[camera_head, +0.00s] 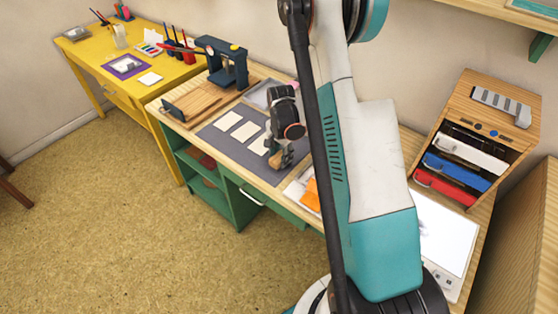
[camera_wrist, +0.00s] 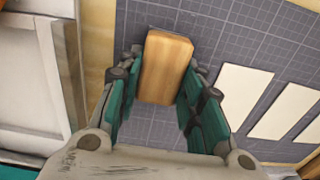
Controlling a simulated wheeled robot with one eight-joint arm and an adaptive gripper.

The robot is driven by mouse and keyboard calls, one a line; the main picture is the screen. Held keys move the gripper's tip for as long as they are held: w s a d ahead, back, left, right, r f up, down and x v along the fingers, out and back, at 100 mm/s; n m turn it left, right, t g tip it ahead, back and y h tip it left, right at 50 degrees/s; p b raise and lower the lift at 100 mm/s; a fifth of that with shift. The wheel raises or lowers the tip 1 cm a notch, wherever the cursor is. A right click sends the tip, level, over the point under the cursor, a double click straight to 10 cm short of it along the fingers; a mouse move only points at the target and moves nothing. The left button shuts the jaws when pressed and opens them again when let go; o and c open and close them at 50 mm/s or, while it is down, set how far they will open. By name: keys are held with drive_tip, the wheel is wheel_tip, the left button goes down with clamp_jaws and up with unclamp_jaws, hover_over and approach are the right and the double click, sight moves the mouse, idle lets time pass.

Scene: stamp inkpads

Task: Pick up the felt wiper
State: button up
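A wooden block, which I take to be the felt wiper (camera_wrist: 166,66), lies between the fingers of my gripper (camera_wrist: 165,64) in the wrist view, over the grey gridded mat. Its plain wood top faces the camera and no felt shows. The teal fingers run down along both long sides of the block, very close to it. Whether they press on it or stand slightly apart is unclear. In the head view my gripper (camera_head: 284,148) is low over the right end of the mat, with the wiper (camera_head: 288,158) small and partly hidden there.
White cards (camera_head: 229,121) lie on the grey mat (camera_head: 213,138), to the left of my gripper in the head view. A wooden drawer box (camera_head: 487,100) stands at the right. An orange sheet (camera_head: 312,194) lies near the desk's front edge. A press (camera_head: 228,62) stands at the back left.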

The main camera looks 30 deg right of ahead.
sight(281, 155)
drive_tip(key=shift+r, duration=0.15)
wheel_tip(281, 155, up, 20)
drive_tip(key=p, duration=0.6)
drive_tip(key=shift+o, duration=0.9)
drive_tip(key=shift+f, duration=0.2)
drive_tip(key=shift+c, duration=0.4)
